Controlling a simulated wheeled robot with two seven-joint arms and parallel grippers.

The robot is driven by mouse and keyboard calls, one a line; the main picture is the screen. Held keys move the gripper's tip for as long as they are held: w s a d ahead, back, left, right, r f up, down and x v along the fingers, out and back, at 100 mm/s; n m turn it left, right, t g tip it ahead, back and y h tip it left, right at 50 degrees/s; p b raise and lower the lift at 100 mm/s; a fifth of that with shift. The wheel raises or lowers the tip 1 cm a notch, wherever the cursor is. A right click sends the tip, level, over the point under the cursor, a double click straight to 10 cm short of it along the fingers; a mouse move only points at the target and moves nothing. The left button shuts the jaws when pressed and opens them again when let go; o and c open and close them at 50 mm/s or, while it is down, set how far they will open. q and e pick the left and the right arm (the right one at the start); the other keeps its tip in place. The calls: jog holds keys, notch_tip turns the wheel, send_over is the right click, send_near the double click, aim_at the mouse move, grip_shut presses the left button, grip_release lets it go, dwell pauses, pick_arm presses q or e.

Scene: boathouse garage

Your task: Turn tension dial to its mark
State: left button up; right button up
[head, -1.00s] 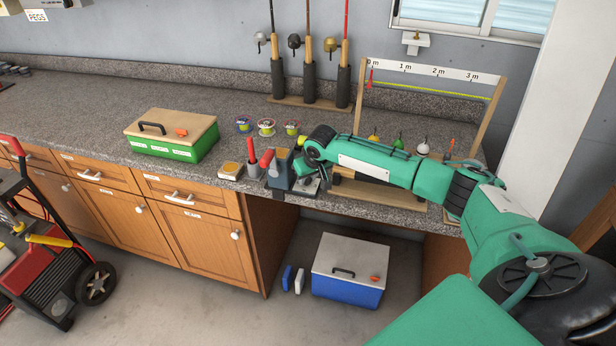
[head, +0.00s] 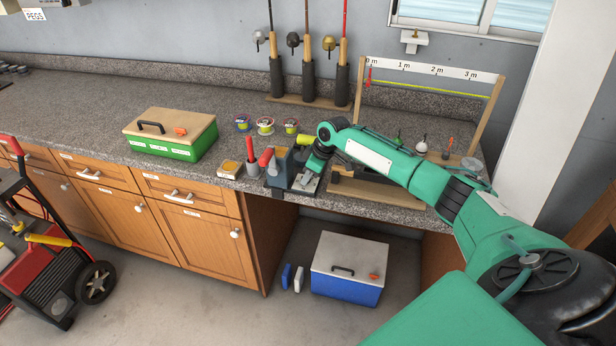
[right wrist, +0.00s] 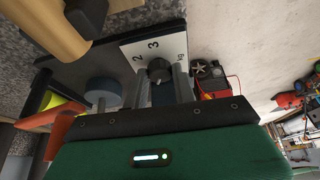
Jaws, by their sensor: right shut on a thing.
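The tension dial is a small dark knob (right wrist: 158,70) in the right wrist view, in front of a white scale plate (right wrist: 152,52) marked 2, 3 and kg. My right gripper (right wrist: 163,84) has its two grey fingers on either side of the knob and is shut on it. I cannot make out the dial's mark or where its pointer stands. In the head view my right gripper (head: 307,181) reaches down to the dark device at the counter's front edge, and my arm and wrist hide the dial. My left gripper is not in view.
A green box with a wooden lid (head: 172,145) and several line spools (head: 265,126) lie further left. A wooden measuring frame (head: 497,103) stands behind my arm. A blue cooler (head: 345,288) is below.

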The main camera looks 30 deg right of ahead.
jog(key=shift+w+d+r+n+y+b, duration=0.1)
jog(key=shift+n+y+b, duration=0.3)
jog(key=shift+n, duration=0.6)
jog(key=o, duration=1)
jog(key=b+v, duration=0.3)
jog(key=v, duration=1)
jog(key=shift+r, duration=0.5)
